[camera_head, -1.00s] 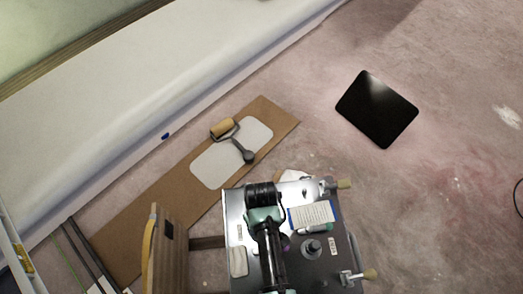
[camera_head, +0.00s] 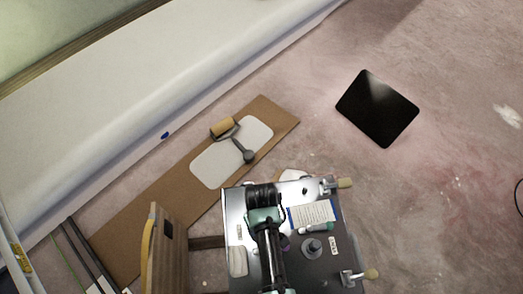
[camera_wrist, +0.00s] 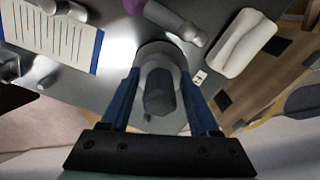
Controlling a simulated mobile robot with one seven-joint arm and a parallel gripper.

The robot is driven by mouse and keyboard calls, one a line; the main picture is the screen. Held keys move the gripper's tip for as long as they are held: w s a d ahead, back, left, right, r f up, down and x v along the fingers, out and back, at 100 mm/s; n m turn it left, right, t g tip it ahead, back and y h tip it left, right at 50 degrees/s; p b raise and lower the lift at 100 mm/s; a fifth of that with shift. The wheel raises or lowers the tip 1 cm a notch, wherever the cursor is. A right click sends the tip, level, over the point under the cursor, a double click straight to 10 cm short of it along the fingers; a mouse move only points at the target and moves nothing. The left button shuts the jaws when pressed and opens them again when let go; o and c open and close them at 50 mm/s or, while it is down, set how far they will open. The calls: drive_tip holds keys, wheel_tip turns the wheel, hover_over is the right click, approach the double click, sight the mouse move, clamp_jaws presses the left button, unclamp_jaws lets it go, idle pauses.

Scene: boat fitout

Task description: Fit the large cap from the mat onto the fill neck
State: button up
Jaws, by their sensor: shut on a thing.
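My gripper (camera_wrist: 158,105) has its two blue fingers closed on a grey cap (camera_wrist: 157,97) with a darker six-sided top. It also shows from above in the head view (camera_head: 263,195), over the far left part of the dark metal bench top (camera_head: 293,272). A round grey shape lies directly behind the cap in the wrist view. I cannot tell whether it is the fill neck, or whether the cap touches it. A round grey fitting (camera_head: 313,247) with a raised centre stands on the bench, right of my arm. I cannot identify the mat for certain.
A blue-edged sheet (camera_head: 311,214), a green-ended marker (camera_head: 315,228) and a white block (camera_head: 238,262) lie on the bench. Two handled clamps grip its right side, one of them here (camera_head: 358,277). A black panel (camera_head: 377,108) and a brown board (camera_head: 130,222) lie on the floor.

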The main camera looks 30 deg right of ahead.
idle(0.3)
drive_tip(key=o, duration=1.5)
drive_tip(key=shift+o, duration=0.3)
wheel_tip(320, 180, up, 8)
drive_tip(key=p, duration=0.8)
drive_tip(key=shift+r+p, duration=0.2)
drive_tip(key=shift+p, duration=0.2)
drive_tip(key=shift+w, duration=0.1)
